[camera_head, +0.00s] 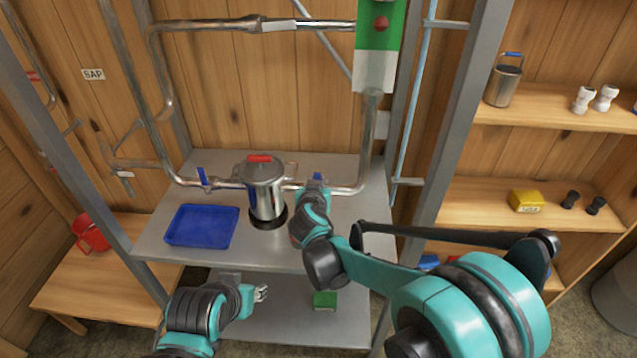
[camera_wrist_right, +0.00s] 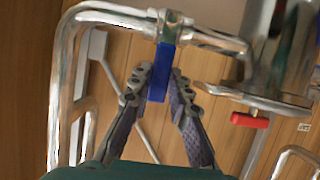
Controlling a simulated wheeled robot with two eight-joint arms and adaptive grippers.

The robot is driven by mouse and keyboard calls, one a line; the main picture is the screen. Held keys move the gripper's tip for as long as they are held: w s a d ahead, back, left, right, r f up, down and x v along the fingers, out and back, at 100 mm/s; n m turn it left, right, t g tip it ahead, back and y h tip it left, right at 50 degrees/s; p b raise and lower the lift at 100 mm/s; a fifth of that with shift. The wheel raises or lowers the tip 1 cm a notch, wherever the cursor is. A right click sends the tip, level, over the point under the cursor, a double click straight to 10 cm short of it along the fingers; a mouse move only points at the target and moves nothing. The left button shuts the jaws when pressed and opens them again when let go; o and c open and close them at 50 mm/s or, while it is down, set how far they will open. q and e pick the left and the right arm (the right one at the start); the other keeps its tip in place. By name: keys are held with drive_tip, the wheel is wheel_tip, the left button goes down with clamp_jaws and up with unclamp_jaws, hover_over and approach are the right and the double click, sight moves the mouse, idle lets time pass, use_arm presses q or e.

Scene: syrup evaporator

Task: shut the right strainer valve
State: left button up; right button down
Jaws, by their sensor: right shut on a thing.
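The steel strainer (camera_head: 265,192) with a red lid handle (camera_head: 259,158) stands on the upper shelf, with pipes on both sides. The right strainer valve has a blue lever (camera_wrist_right: 160,72), which stands across its pipe in the right wrist view. My right gripper (camera_wrist_right: 160,95) is shut on this lever, one finger on each side. In the head view my right gripper (camera_head: 316,183) is at the pipe right of the strainer and hides most of that valve. The left valve's blue lever (camera_head: 202,177) also stands across its pipe. My left gripper (camera_head: 262,293) is low, empty and looks open.
A blue tray (camera_head: 232,240) lies on the upper shelf left of the strainer. A vertical pipe (camera_head: 367,140) rises right of my right gripper, below a green-and-white box (camera_head: 377,45). Metal posts (camera_head: 460,125) flank the rack. A green block (camera_head: 325,300) lies on the lower shelf.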

drive_tip(key=shift+s+f, duration=0.1)
drive_tip(key=shift+f, duration=0.05)
drive_tip(key=c, duration=1.4)
unclamp_jaws()
drive_tip(key=shift+a, duration=0.1)
drive_tip(key=v, duration=1.2)
